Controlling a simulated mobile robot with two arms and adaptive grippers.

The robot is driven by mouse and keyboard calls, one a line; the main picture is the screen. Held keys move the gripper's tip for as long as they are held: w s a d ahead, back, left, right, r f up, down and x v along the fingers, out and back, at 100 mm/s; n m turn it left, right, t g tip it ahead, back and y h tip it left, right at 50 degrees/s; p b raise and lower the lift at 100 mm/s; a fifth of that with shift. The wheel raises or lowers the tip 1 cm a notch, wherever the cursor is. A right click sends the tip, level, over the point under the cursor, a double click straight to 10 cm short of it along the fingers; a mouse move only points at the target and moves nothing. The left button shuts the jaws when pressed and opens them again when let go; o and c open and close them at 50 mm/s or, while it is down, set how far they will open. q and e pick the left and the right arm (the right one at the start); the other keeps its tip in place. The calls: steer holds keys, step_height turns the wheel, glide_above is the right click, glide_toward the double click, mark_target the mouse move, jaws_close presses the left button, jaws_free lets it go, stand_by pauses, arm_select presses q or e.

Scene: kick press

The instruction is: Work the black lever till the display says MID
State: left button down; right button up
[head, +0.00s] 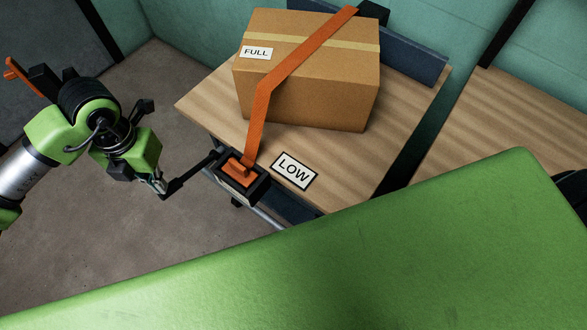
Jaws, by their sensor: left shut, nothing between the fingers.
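The black lever (192,172) sticks out to the left from a ratchet block (241,176) with an orange top at the table's front left edge. The display (295,171) lies flat on the wooden table beside the block and reads LOW. My left gripper (161,188) is shut and empty at the outer left end of the lever. I cannot tell whether its fingertips touch the lever. My right gripper is not in view.
An orange strap (266,105) runs from the block over a cardboard box (308,90) labelled FULL. The box stands on the wooden table (205,105). A second wooden surface (490,120) lies to the right across a dark gap. The floor left of the table is clear.

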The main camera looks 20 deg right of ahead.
arm_select(q)
steer(key=shift+s+a+f+b, duration=0.1)
steer(key=shift+f+b, duration=0.4)
steer(key=shift+f, duration=0.05)
steer(key=shift+s+a+f+b, duration=0.1)
steer(key=shift+f+b, duration=0.35)
steer(key=shift+f, duration=0.05)
steer(key=shift+a+f+b, duration=0.15)
steer(key=shift+f+b, duration=0.9)
steer(key=shift+s, duration=0.1)
steer(key=shift+f, duration=0.1)
